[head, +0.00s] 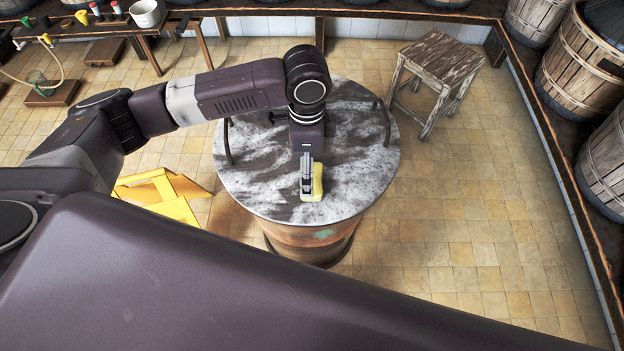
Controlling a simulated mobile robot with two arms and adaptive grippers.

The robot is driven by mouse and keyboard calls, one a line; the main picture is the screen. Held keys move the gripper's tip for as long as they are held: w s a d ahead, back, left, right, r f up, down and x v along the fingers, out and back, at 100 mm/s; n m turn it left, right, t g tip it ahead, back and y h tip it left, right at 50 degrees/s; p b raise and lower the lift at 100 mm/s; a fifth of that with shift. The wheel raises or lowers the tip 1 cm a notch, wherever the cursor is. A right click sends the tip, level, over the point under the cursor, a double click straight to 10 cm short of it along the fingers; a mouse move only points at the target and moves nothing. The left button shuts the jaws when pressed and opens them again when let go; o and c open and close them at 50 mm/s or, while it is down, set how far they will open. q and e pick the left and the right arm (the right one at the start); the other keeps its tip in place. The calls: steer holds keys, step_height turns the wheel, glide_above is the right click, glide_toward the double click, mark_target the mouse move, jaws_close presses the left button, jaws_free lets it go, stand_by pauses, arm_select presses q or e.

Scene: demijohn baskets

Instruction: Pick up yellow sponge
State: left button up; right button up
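The yellow sponge (318,182) is on the grey and white round table top (258,190), near its front edge. My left arm reaches in from the left and bends down over the table. My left gripper (307,188) points down at the sponge and covers much of its left and middle part. Yellow shows along its right side and below it. The fingers are seen from above, so I cannot tell whether they are open or shut on the sponge, or whether they touch it. My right gripper is not in view.
Dark curved handles (228,142) stand on the table top at both sides. A worn wooden stool (440,60) stands behind right. A yellow folding object (165,190) is on the floor left. Wooden barrels (575,70) line the right wall. Tiled floor right of the table is clear.

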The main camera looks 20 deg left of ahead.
arm_select(q)
steer(key=f, duration=0.5)
steer(key=w+f+p, duration=0.1)
steer(key=f, duration=0.1)
steer(key=shift+d+f, duration=0.25)
steer(key=shift+f, duration=0.1)
steer(key=shift+c, duration=0.2)
steer(key=c, duration=1.1)
steer(key=shift+o, duration=0.2)
steer(key=shift+r, duration=0.1)
step_height(320, 180, up, 20)
steer(key=s+a+r+n, duration=0.1)
steer(key=s+a+n, duration=0.4)
steer(key=n, duration=0.9)
steer(key=s+b, duration=0.1)
steer(key=s, duration=0.2)
steer(key=shift+s+a+r+n, duration=0.2)
steer(key=shift+a+n, duration=0.1)
steer(key=shift+n, duration=0.1)
